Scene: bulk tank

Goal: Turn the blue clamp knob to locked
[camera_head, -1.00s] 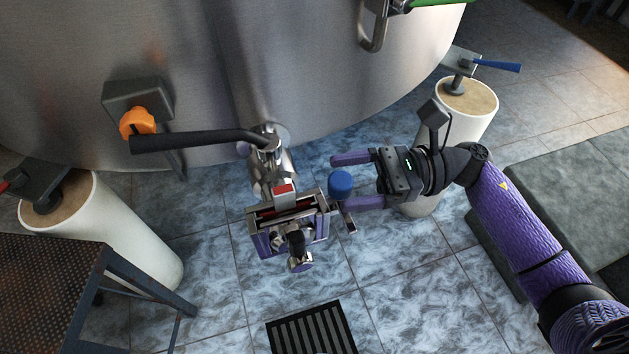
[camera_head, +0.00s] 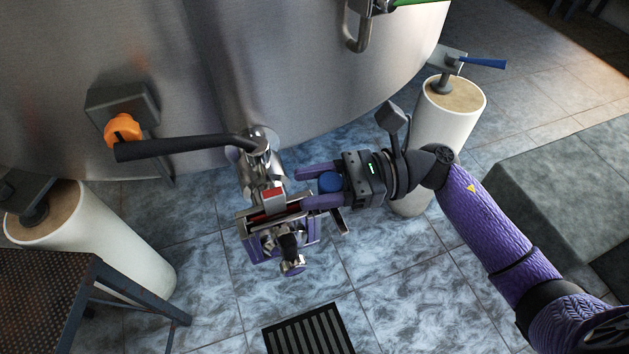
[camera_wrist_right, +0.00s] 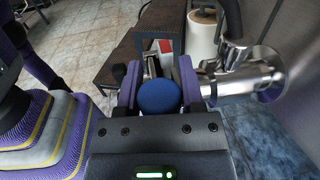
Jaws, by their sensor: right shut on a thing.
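The blue clamp knob (camera_head: 330,182) sits at the right side of the metal clamp assembly (camera_head: 275,215) below the tank's outlet pipe. In the right wrist view the knob (camera_wrist_right: 159,96) is round and lies between the two purple fingers. My right gripper (camera_head: 312,186) comes in from the right and is shut on the knob, with a finger on each side of it. A red block (camera_head: 273,198) shows on top of the clamp assembly. The knob's lock marking cannot be read. My left gripper is not in view.
A black lever handle (camera_head: 185,147) reaches left from the outlet pipe, near an orange knob (camera_head: 122,131) on the steel tank (camera_head: 90,50). Cream cylindrical legs stand left and right. A rusty-topped step (camera_head: 45,290) is at lower left, a floor drain (camera_head: 308,332) below.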

